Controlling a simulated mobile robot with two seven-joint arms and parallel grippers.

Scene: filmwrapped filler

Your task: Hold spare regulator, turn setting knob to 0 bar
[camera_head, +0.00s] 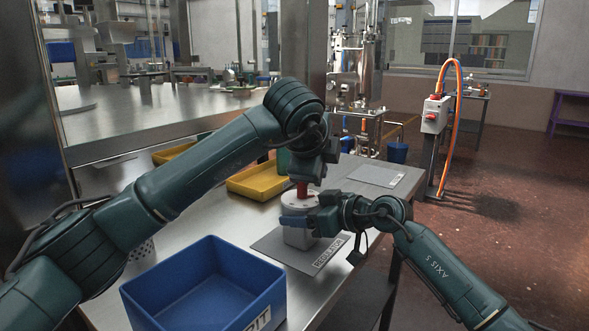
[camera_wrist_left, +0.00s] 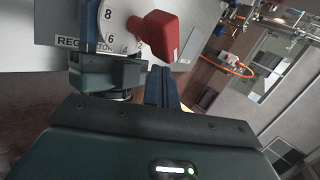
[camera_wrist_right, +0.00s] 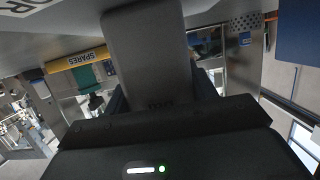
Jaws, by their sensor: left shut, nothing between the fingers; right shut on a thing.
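The spare regulator (camera_head: 298,236) is a pale grey body with a white round top and a red knob (camera_head: 302,188). It is upright over the mat marked REGULATOR; I cannot tell whether it touches. My right gripper (camera_head: 297,221) is shut on its body from the right. The grey body (camera_wrist_right: 148,60) fills the middle of the right wrist view. In the left wrist view the dial (camera_wrist_left: 118,32) shows 8 and 6, with the red knob (camera_wrist_left: 163,35) beside them. My left gripper (camera_wrist_left: 160,86) is shut and empty, close to the knob and apart from it. The knob's exact setting is unclear.
A blue bin (camera_head: 268,294) stands at the table's front. Yellow bins (camera_head: 258,187) lie behind my left arm. The grey REGULATOR mat (camera_head: 275,246) is under the regulator; another grey mat (camera_head: 388,174) lies clear at the back right. The table's right edge is close.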

